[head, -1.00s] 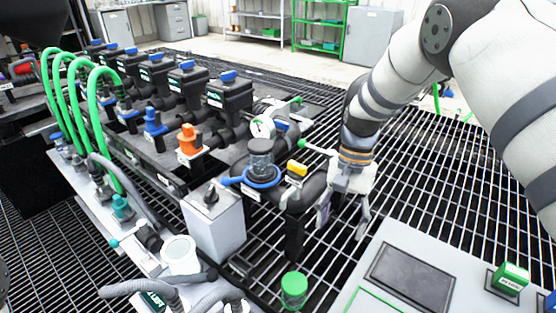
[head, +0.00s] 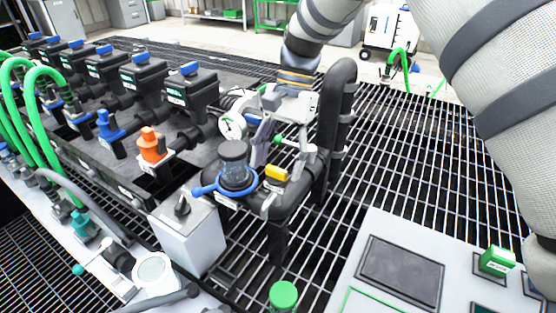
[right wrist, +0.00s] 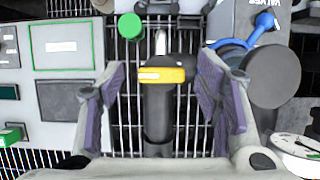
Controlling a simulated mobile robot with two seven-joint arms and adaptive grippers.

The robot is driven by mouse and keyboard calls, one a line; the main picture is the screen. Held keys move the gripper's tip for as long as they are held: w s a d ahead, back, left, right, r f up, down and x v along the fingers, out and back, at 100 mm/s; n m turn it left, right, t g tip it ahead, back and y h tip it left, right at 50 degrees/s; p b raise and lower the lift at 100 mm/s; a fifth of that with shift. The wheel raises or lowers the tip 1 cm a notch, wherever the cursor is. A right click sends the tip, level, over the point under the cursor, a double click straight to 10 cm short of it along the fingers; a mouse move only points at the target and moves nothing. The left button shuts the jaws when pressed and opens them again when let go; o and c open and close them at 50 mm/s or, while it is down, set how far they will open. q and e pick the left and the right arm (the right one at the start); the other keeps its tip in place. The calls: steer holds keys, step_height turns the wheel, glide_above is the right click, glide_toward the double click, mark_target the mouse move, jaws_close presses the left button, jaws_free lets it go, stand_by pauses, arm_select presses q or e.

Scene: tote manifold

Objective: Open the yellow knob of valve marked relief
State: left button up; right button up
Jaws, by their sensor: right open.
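The yellow knob (head: 276,172) sits on a black pipe near the front end of the manifold. It also shows in the right wrist view (right wrist: 175,75), as a short yellow bar with a pale strip, lying crosswise on the black pipe. My right gripper (head: 280,158) is open just behind and above the knob. In the right wrist view my right gripper's fingers (right wrist: 160,92) stand wide on either side of the knob, apart from it, with nothing between the pads. Any relief marking is too small to read. My left gripper is out of view.
A round gauge (head: 233,126) and green-tipped lever (head: 281,141) are close by. A tall black pipe (head: 335,110) rises to the right. A grey panel (head: 375,222) lies front right.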

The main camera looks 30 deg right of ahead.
steer(key=shift+a+f, duration=0.1)
steer(key=shift+f, duration=0.15)
steer(key=c, duration=1.2)
steer(key=shift+o, duration=0.2)
steer(key=n, duration=0.2)
steer(key=n+g+h, duration=0.1)
steer(key=n, duration=0.2)
steer(key=shift+w+g, duration=0.1)
steer(key=shift+g, duration=0.2)
steer(key=n+h, duration=0.1)
steer(key=n, duration=0.1)
steer(key=n+h, duration=0.1)
steer(key=n, duration=0.2)
steer(key=shift+a+g, duration=0.15)
steer(key=shift+g, duration=0.15)
steer(key=n+h, duration=0.1)
steer(key=n, duration=0.2)
steer(key=shift+n+h+p, duration=0.3)
steer(key=shift+n, duration=0.1)
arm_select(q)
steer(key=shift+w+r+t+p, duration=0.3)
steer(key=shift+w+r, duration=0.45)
arm_select(e)
steer(key=shift+a+n+h, duration=0.1)
steer(key=shift+n+h, duration=0.6)
steer(key=shift+n, duration=1.6)
